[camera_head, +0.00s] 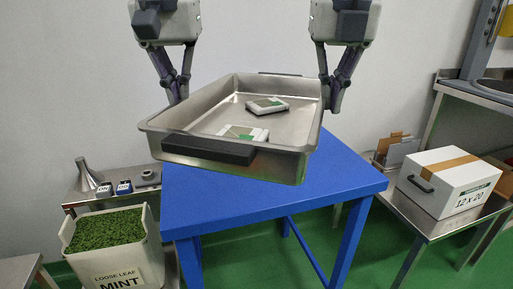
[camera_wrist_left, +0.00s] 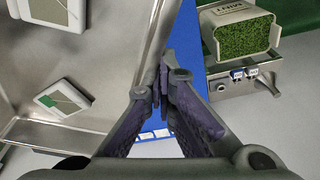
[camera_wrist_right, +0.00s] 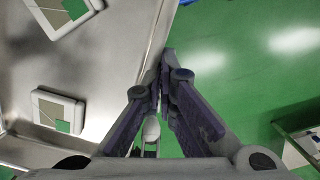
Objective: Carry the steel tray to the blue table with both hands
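The steel tray (camera_head: 205,108) is held in the air above the blue table (camera_head: 280,196), tilted in the head view. My right gripper (camera_head: 333,108) is shut on the tray's right rim, also seen in the right wrist view (camera_wrist_right: 163,92). The tray hides part of the tabletop.
A bin of green loose leaf (camera_head: 108,232) and a metal funnel (camera_head: 86,174) stand at the left. A white box (camera_head: 448,180) sits on a steel table at the right. Green floor shows between the tables.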

